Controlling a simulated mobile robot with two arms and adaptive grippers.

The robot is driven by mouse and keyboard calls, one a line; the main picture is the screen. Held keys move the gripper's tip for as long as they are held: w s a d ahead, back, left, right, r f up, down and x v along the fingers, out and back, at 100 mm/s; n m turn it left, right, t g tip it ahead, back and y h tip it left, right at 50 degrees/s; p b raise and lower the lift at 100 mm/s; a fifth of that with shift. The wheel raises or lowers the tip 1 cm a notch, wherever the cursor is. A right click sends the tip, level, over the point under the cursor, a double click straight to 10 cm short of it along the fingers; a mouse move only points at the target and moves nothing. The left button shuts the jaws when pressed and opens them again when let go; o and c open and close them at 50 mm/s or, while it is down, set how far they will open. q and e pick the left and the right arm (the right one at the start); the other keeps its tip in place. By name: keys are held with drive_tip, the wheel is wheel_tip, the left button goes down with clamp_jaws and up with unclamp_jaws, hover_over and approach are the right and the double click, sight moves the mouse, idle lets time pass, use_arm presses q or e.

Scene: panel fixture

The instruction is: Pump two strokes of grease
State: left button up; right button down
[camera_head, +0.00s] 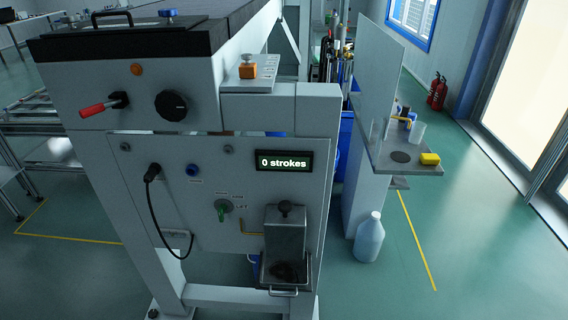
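The display (284,161) on the grey panel (240,185) reads "0 strokes". Neither of my grippers is in view.
Above are a red-handled lever (100,107) and black knob (171,105). A side shelf (400,158) stands at right. The space before the panel looks clear.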

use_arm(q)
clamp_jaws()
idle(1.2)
